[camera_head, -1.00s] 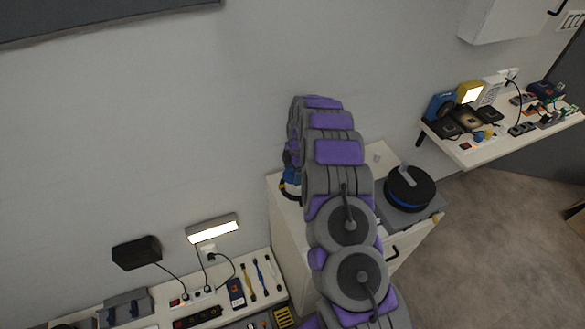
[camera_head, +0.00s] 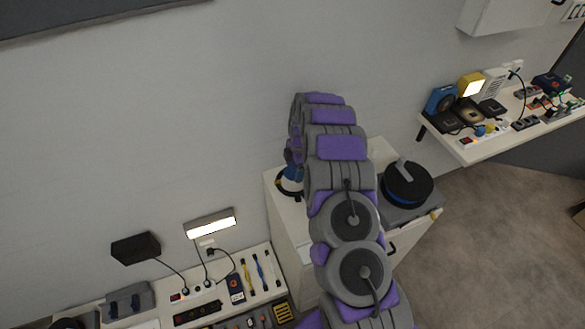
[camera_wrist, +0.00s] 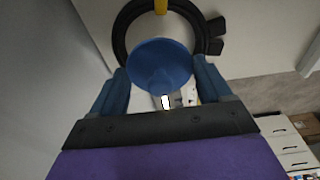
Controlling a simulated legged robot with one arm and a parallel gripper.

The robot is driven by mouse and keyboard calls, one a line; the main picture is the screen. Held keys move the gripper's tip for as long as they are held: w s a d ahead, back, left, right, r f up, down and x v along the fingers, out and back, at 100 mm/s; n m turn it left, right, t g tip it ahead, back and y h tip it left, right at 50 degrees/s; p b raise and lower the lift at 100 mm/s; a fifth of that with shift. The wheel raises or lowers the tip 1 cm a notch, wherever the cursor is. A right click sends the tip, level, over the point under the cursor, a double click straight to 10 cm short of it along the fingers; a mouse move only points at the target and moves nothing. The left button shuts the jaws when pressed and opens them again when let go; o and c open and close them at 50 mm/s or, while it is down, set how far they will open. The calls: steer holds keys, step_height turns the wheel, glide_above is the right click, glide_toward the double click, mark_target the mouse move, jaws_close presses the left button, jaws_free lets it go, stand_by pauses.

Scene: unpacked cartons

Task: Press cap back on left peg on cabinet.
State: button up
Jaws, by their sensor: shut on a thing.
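My gripper (camera_wrist: 160,76) is shut on a round blue cap (camera_wrist: 158,58), which sits between its two blue fingers in the wrist view. Behind the cap lies a black ring (camera_wrist: 121,35) with a yellow piece at its top, on a white surface. In the head view, my gripper (camera_head: 292,172) is over the left back part of the white cabinet (camera_head: 287,236), mostly behind my arm. The left peg cannot be made out, so I cannot tell whether the cap touches it.
A black and blue reel (camera_head: 408,184) sits on the cabinet's right side. A bench (camera_head: 268,292) with tools and a lit lamp (camera_head: 210,225) stands to the left. A loaded wall shelf (camera_head: 480,152) is at the right. Grey floor is clear at the lower right.

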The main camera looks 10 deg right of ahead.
steer(key=shift+a, duration=1.1)
steer(key=shift+d+b, duration=0.3)
steer(key=shift+d, duration=1.25)
steer(key=shift+a, duration=0.8)
steer(key=shift+d+f, duration=0.25)
steer(key=shift+d, duration=0.4)
steer(key=shift+a, duration=0.35)
steer(key=o, duration=0.9)
steer(key=shift+a, duration=0.2)
steer(key=shift+o, duration=0.8)
steer(key=shift+d, duration=0.4)
